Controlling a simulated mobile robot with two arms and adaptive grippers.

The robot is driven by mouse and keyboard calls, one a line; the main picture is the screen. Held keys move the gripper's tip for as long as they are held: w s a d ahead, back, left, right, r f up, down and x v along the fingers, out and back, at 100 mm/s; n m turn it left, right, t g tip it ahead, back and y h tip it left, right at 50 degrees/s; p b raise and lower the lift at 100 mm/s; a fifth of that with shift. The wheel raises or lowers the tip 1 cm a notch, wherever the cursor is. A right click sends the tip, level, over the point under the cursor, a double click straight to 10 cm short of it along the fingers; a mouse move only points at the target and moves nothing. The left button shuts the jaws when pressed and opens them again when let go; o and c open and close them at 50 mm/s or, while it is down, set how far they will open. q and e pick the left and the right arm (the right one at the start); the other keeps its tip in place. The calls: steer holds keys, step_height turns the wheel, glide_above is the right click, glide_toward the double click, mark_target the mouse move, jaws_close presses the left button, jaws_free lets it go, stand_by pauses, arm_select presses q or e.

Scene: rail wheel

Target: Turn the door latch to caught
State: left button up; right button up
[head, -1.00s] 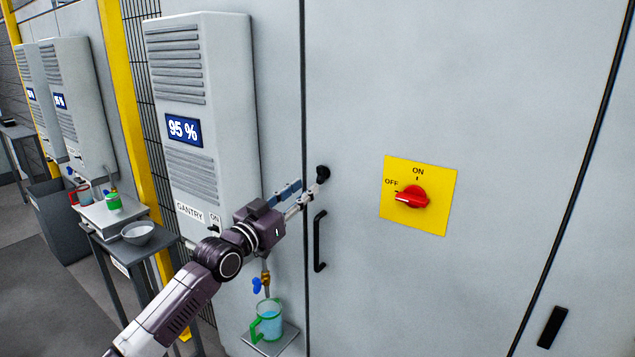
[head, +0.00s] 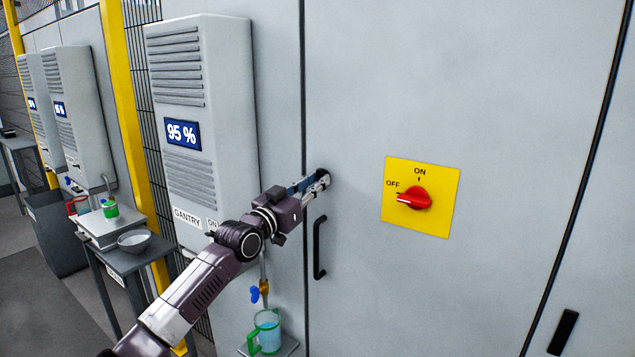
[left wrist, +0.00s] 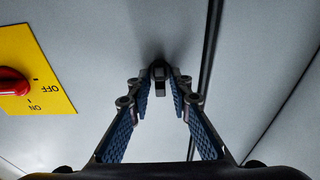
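The door latch is a small black knob on the grey cabinet door (head: 480,90), near the door's left seam. In the head view it is mostly hidden behind my left gripper (head: 322,181). In the left wrist view the latch (left wrist: 159,76) lies ahead between the fingertips of my left gripper (left wrist: 160,88). The blue-padded fingers are apart, one on each side of the latch, with a small gap visible. I cannot tell whether either finger touches it. My right gripper is in neither view.
A black bar handle (head: 318,248) sits just below the latch. To the right is a red rotary switch (head: 414,198) on a yellow plate, pointing at OFF. A grey unit reading 95 % (head: 205,110) stands left. Below is a green-handled cup (head: 267,330) under a tap.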

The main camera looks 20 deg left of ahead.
arm_select(q)
jaws_close()
steer(key=shift+r+n+p, duration=0.15)
steer(key=shift+n+p, duration=0.25)
steer(key=shift+p, duration=0.25)
steer(key=n+y+p, duration=0.1)
steer(key=n+p, duration=0.3)
steer(key=shift+n+p, duration=0.3)
steer(key=shift+p, duration=0.15)
